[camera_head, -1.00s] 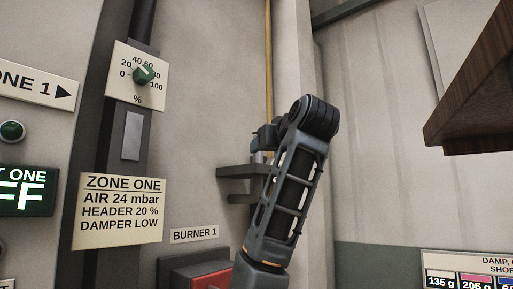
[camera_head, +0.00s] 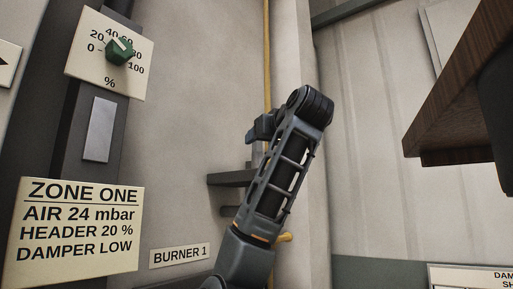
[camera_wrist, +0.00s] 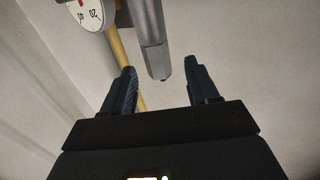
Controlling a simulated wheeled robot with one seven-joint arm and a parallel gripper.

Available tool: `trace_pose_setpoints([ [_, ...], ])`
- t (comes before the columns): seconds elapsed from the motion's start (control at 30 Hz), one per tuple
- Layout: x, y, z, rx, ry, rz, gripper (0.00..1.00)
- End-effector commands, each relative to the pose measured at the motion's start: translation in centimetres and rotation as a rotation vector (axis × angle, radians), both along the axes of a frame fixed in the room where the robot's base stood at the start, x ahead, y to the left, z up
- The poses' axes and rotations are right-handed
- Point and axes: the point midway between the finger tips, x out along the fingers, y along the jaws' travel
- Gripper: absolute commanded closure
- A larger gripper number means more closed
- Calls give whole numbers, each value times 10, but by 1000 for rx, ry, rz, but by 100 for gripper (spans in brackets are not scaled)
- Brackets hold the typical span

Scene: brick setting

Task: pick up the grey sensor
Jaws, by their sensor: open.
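A smooth grey cylinder with a narrower tip, apparently the grey sensor (camera_wrist: 151,38), comes in from the top of the wrist view. Its lower end lies between the two fingertips in the picture. My gripper (camera_wrist: 159,68) is open, with a gap on each side of the cylinder and no contact visible. How far the cylinder is in depth, I cannot tell. In the head view my arm hides most of the gripper's area near the dark wall bracket (camera_head: 231,179), and I cannot make out the sensor there.
A yellow pipe (camera_head: 267,55) runs down the wall behind my arm; a round white gauge (camera_wrist: 94,13) is beside it. A panel with a green knob (camera_head: 120,51) and a ZONE ONE sign (camera_head: 80,232) stands left. A wooden shelf (camera_head: 455,90) juts in upper right.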

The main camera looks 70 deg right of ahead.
Motion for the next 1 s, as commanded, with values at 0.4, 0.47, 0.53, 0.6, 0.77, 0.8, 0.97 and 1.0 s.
trace_pose_setpoints([
  [0.4, 30, -32, -3, 0, 1, 0, 41],
  [0.47, 30, -32, -3, -1, 1, 0, 41],
  [0.53, 30, -32, -3, -1, 1, 0, 41],
  [0.6, 30, -32, -3, 0, 0, 0, 43],
  [0.77, 30, -32, -3, 0, 0, 0, 58],
  [0.8, 30, -32, -3, 0, 0, 0, 62],
  [0.97, 30, -32, -3, 0, 0, 0, 77],
  [1.0, 30, -32, -3, 0, 0, 0, 81],
])
